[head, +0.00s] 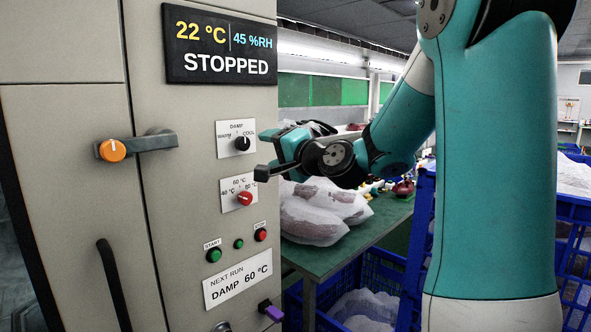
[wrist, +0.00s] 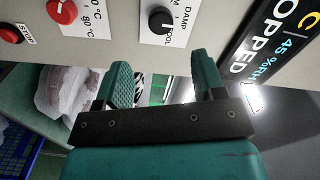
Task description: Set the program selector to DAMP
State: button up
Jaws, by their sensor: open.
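The program selector is a black knob (head: 242,143) on a white plate marked WARM, DAMP and COOL, on the front of the beige cabinet. It also shows at the top of the wrist view (wrist: 161,19), beyond the fingertips. I cannot tell surely which mark its pointer faces. My gripper (head: 265,153) is open and empty, just right of the knob in the head view. In the wrist view its two teal fingers (wrist: 163,75) stand apart with a gap, and neither visibly touches the knob.
A red temperature knob (head: 244,199) sits below. Green START (head: 214,255) and red STOP (head: 261,235) buttons are lower. The display (head: 222,48) reads STOPPED. A card (head: 238,280) reads NEXT RUN DAMP 60 °C. An orange-ended handle (head: 112,150) projects left. Bagged goods (head: 315,215) lie on a green table.

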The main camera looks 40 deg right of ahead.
jog(key=s+b, duration=0.2)
jog(key=s, duration=0.5)
